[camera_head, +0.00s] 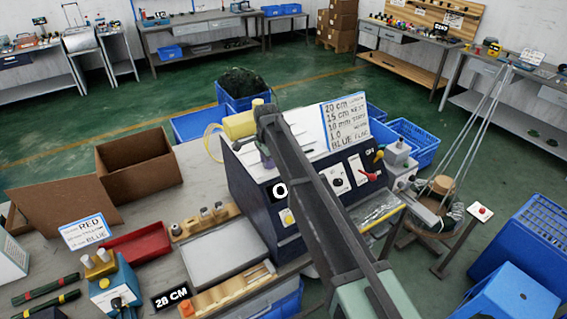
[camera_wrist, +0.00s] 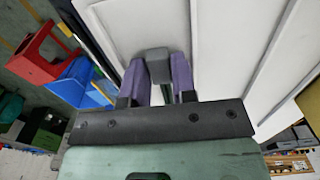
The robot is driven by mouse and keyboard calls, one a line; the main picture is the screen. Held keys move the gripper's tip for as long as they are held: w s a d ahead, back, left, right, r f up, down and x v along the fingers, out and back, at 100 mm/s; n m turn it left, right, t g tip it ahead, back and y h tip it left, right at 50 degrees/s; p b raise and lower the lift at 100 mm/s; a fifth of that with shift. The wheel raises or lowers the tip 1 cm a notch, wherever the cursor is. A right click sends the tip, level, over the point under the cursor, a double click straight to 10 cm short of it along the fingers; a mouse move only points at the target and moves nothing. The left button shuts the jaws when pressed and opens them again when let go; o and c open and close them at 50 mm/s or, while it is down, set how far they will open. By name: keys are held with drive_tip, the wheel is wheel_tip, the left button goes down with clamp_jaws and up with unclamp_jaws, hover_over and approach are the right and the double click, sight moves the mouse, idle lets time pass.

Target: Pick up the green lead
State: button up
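My gripper (camera_wrist: 160,78) has two purple fingers in the wrist view. A grey block (camera_wrist: 157,62) sits between them, touching both, with a thin dark greenish strip (camera_wrist: 168,95) below it. I cannot tell whether this block belongs to a lead. In the head view my gripper (camera_head: 266,156) is mostly hidden by my arm, over the left top edge of the dark machine. A green rod-like lead with red bands (camera_head: 36,291) lies on the table at the far left. A darker one with yellowish marks (camera_head: 45,303) lies just below it. A dark green tangle (camera_head: 240,82) fills a blue crate behind the machine.
The dark machine (camera_head: 285,205) stands mid-table with a sign on top. A yellow cylinder (camera_head: 243,122) stands at its back edge. A cardboard box (camera_head: 138,165), red tray (camera_head: 138,243), grey plate (camera_head: 223,258) and blue device (camera_head: 114,285) occupy the table. Blue crates stand right.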

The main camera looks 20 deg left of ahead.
clamp_jaws()
wheel_tip(320, 180, up, 10)
drive_tip(key=p, duration=1)
